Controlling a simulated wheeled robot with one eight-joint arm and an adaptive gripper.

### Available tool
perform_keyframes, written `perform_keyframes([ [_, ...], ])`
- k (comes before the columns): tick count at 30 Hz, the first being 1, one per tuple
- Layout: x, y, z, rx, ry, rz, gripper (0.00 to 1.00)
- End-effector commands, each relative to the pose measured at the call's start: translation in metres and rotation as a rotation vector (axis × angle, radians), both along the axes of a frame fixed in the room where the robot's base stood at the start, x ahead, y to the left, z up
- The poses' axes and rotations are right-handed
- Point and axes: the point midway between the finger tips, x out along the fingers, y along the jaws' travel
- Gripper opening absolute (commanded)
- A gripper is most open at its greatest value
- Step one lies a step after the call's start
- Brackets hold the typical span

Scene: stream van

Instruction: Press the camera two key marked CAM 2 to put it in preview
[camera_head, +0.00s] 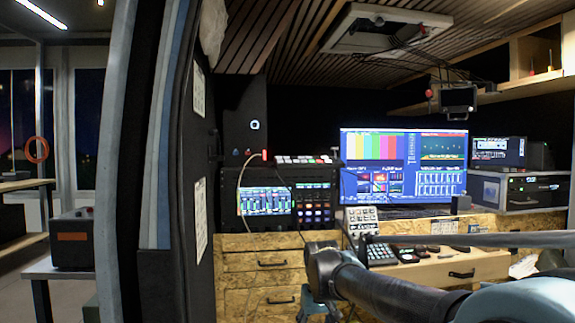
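The key marked CAM 2 cannot be picked out; no key label is legible at this size. Several key panels show: a light-keyed panel (361,221) at the front of the desk, a dark keypad (381,255) in front of it, a lit button panel (313,205) in the rack, and a row of red, white and green keys (305,160) on top of the rack. My arm reaches in from the lower right, its dark end in front of the drawers and left of the dark keypad. My gripper (318,306) seems to hang below it, partly cut off; its fingers are unclear.
A large monitor (403,165) with colour bars stands behind the desk (440,268). Wooden drawers (262,262) are below the rack. A dark van door edge (190,200) stands left. Black equipment boxes (520,190) are at right.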

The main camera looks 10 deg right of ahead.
Motion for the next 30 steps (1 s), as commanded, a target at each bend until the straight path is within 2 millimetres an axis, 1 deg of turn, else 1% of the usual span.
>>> perform_keyframes([
  [1,0.0,0.0,0.0,0.0,0.0,0.0,0.32],
  [2,0.0,0.0,0.0,0.0,0.0,0.0,0.25],
  [3,0.0,0.0,0.0,0.0,0.0,0.0,0.16],
  [5,0.0,0.0,0.0,0.0,0.0,0.0,0.03],
  [6,0.0,0.0,0.0,0.0,0.0,0.0,0.0],
  [30,0.0,0.0,0.0,0.0,0.0,0.0,0.0],
])
